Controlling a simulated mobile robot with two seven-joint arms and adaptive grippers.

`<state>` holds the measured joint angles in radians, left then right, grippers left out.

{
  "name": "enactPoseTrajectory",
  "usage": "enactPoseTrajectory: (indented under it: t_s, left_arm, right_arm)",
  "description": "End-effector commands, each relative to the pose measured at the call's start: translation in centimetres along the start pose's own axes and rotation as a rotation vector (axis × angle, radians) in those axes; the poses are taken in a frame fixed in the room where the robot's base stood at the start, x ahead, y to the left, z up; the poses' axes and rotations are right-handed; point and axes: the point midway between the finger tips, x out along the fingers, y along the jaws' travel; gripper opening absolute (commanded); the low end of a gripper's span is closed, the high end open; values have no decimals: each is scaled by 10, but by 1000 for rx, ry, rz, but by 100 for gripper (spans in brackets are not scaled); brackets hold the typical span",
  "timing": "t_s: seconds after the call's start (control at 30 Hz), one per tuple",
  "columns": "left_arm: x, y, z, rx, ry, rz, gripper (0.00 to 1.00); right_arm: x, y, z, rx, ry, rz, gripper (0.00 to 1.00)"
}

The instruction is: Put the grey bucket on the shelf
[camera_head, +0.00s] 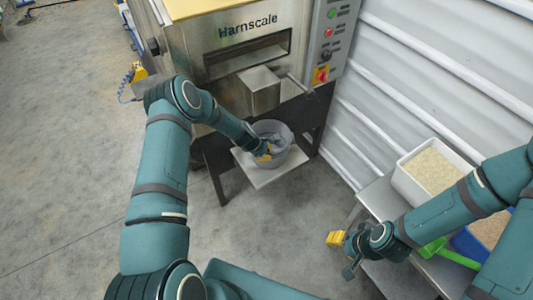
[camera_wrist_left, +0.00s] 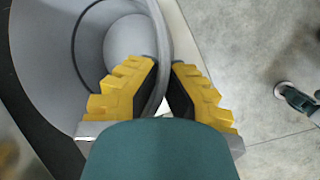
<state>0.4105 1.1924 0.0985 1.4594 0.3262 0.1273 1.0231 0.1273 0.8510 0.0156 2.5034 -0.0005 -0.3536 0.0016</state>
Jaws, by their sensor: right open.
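The grey bucket (camera_head: 283,137) stands upright on a small light platform (camera_head: 270,176) under the machine's outlet. My left gripper (camera_head: 264,154) reaches down to its near left rim. In the left wrist view the bucket (camera_wrist_left: 110,45) shows its open top, and the yellow fingers of my left gripper (camera_wrist_left: 164,75) are shut on its wall, one inside and one outside. My right gripper (camera_head: 336,240) is open and empty, beside a metal shelf (camera_head: 379,199) at the right.
The steel machine marked Harnscale (camera_head: 247,28) stands behind the bucket on dark legs. On the metal shelf are a white tray of pale grain (camera_head: 403,183), a blue container (camera_head: 468,244) and a green scoop (camera_head: 433,247). A corrugated wall closes the right; floor is clear between.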

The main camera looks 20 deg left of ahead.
Motion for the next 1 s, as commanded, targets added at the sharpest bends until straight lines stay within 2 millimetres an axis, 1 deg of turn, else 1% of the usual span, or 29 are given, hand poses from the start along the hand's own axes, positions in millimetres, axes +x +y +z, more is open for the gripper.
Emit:
enactPoseTrajectory:
  t_s: [0.03, 0.07, 0.1, 0.37, 0.47, 0.57, 0.9, 1.0]
  left_arm:
    - [0, 0, 0, 0, 0, 0, 22]
    - [0, 0, 0, 0, 0, 0, 33]
    - [0, 0, 0, 0, 0, 0, 34]
    - [0, 0, 0, 0, 0, 0, 34]
    - [-3, 1, 1, 0, 0, 0, 34]
    - [-16, 2, 0, -1, 1, 1, 34]
    - [-85, 2, 1, 0, 1, 2, 34]
    - [-101, 2, 1, 0, 0, 2, 34]
  right_arm:
    - [0, 0, 0, 0, 0, 0, 47]
    - [0, 0, 0, 0, 0, 0, 47]
    - [0, 0, 0, 0, 0, 0, 47]
    - [0, 0, 0, 0, 0, 0, 47]
    - [-3, -1, 0, 0, -1, 0, 47]
    - [-5, -2, 0, 0, -2, 0, 47]
    - [-19, -7, 2, 1, -9, 0, 47]
    - [-22, -8, 2, 2, -10, -1, 47]
